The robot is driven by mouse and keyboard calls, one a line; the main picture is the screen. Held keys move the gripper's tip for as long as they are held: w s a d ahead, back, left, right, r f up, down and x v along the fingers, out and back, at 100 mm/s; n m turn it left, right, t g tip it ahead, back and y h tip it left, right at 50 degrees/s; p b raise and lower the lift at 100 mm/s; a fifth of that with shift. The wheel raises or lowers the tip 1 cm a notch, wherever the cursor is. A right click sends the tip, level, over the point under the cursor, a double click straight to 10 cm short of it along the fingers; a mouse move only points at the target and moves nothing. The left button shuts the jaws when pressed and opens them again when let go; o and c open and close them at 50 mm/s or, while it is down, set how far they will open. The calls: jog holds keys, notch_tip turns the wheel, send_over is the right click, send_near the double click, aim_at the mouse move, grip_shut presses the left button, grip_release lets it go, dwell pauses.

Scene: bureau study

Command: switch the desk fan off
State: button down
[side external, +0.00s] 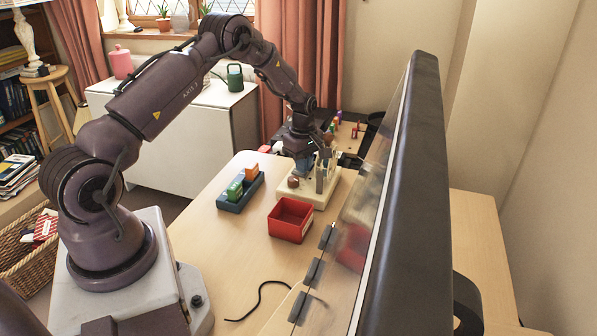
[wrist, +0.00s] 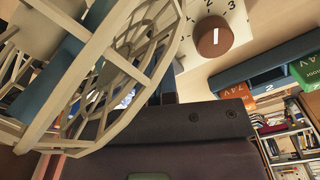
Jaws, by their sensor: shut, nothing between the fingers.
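The desk fan has a cream base (side external: 320,196) on the desk, with its cage (wrist: 130,55) filling the upper left of the wrist view. A round brown knob (side external: 293,182) stands on the base. In the wrist view the knob (wrist: 215,37) has a white mark on top and printed digits beyond it; which setting it points to I cannot tell. My gripper (side external: 303,163) is low over the fan base, close to the cage and behind the knob. Its fingers (wrist: 165,88) are shut and empty, partly hidden by the cage, and apart from the knob in the wrist view.
A blue tray (side external: 237,205) with green and orange battery blocks lies left of the fan. A red open box (side external: 290,220) stands in front. A large monitor (side external: 412,190) rises on the right. Small items lie behind the fan. A black cable (side external: 258,302) crosses the near desk.

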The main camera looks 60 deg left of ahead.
jog(key=shift+r, duration=3.2)
jog(key=shift+r, duration=0.1)
jog(key=s+d+r+m+t, duration=0.1)
jog(key=s+d+r+m, duration=0.2)
jog(key=d+r+m, duration=0.5)
jog(key=s+d+r+m+t, duration=0.25)
jog(key=d+r, duration=0.45)
jog(key=r, duration=0.5)
jog(key=s+d+r+m, duration=0.1)
jog(key=s+d+m, duration=0.2)
jog(key=s, duration=0.3)
jog(key=s+d+r+m+t, duration=0.1)
jog(key=s+d+m, duration=0.2)
jog(key=s, duration=0.3)
jog(key=s+d+r+m+t, duration=0.1)
jog(key=s+d+m, duration=0.3)
jog(key=s, duration=0.2)
jog(key=shift+s+r, duration=0.3)
jog(key=shift+r, duration=0.1)
